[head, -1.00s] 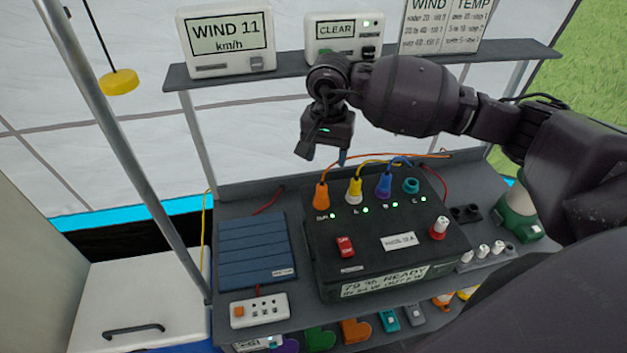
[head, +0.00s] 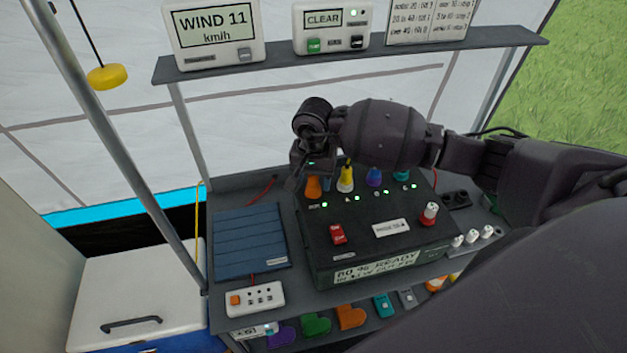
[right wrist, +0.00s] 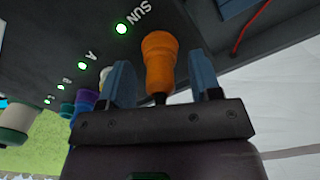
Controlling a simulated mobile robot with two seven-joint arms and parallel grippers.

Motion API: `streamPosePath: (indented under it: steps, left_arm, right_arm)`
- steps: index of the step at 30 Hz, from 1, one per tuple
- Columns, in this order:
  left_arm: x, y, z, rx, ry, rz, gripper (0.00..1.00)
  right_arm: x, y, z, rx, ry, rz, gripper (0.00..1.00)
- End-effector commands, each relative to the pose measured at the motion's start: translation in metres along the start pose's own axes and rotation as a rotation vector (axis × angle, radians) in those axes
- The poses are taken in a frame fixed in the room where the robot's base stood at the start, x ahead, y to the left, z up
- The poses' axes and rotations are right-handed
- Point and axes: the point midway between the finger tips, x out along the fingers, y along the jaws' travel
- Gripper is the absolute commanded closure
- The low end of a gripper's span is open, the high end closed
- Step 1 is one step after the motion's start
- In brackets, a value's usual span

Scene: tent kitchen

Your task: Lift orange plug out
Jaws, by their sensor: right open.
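The orange plug (head: 312,187) stands in the leftmost socket of the black power box (head: 360,263), beside the SUN light. My right gripper (head: 318,182) is over it from behind and above. In the right wrist view the orange plug (right wrist: 158,60) stands between the two blue fingers of my right gripper (right wrist: 162,85), with a gap showing on each side, so the gripper is open around it. My left gripper is not in view.
A blue folded panel (head: 250,240) and a white switch strip (head: 255,299) lie left of the box. A shelf (head: 350,57) with the wind display (head: 217,34) and CLEAR unit (head: 331,27) runs above and behind. A red-white knob (head: 429,214) stands on the box's right.

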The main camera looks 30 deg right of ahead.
Motion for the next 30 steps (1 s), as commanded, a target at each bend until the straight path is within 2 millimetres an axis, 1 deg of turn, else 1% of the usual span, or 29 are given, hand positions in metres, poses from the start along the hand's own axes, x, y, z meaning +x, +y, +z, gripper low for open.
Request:
streamPosePath:
  steps: [7,15,17,18,26,30]
  left_arm:
    - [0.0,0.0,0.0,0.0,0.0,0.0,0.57]
    - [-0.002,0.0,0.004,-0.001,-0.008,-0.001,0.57]
    - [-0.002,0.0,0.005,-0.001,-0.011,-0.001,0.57]
    - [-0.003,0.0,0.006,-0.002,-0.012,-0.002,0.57]
    - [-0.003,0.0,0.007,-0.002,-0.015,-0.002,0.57]
    - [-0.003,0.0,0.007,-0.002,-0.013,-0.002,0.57]
  right_arm:
    - [0.001,0.0,0.0,0.0,0.0,0.0,0.42]
    - [0.001,0.0,0.0,0.0,0.0,0.0,0.83]
    - [0.001,0.0,0.0,0.0,0.0,0.0,0.93]
    - [0.001,0.0,0.0,0.0,0.001,0.0,0.95]
    - [-0.002,0.0,0.0,0.0,0.001,0.0,0.95]
    - [-0.014,0.0,-0.001,-0.001,0.003,-0.001,0.95]
